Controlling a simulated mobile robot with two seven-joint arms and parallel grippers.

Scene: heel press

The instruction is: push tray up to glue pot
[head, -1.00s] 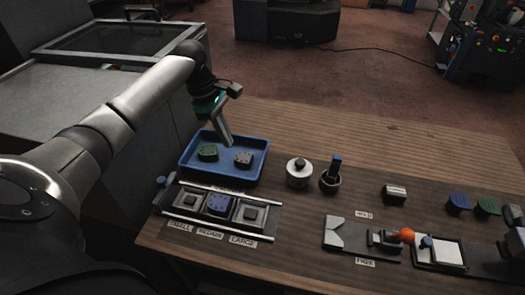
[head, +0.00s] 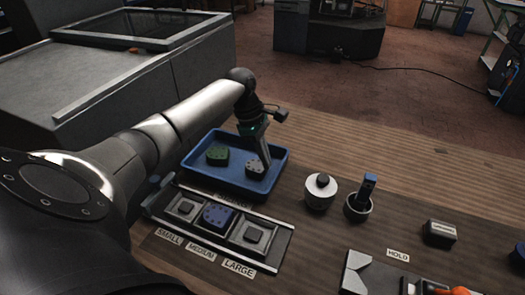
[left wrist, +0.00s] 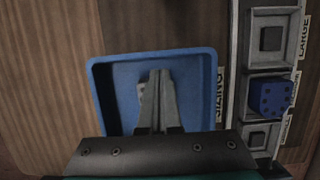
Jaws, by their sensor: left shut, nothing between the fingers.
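The blue tray (head: 225,184) sits on the wooden table and holds a green piece (head: 217,155) and a grey piece (head: 255,166). To its right, with a gap, stand a pale round lidded pot (head: 320,192) and a dark cup with a blue-handled tool (head: 358,207); I cannot tell for sure which is the glue pot. My left gripper (head: 264,166) is shut and empty, pointing down over the tray beside the grey piece. In the left wrist view the shut fingers (left wrist: 159,85) lie over the tray (left wrist: 207,90) and partly hide the grey piece. My right gripper is out of view.
A sizing rack (head: 273,246) lies along the tray's near side, with a blue piece (head: 218,216) in its middle place. A dark block (head: 440,234) and a hold fixture (head: 372,275) are farther right. The table behind the pots is clear.

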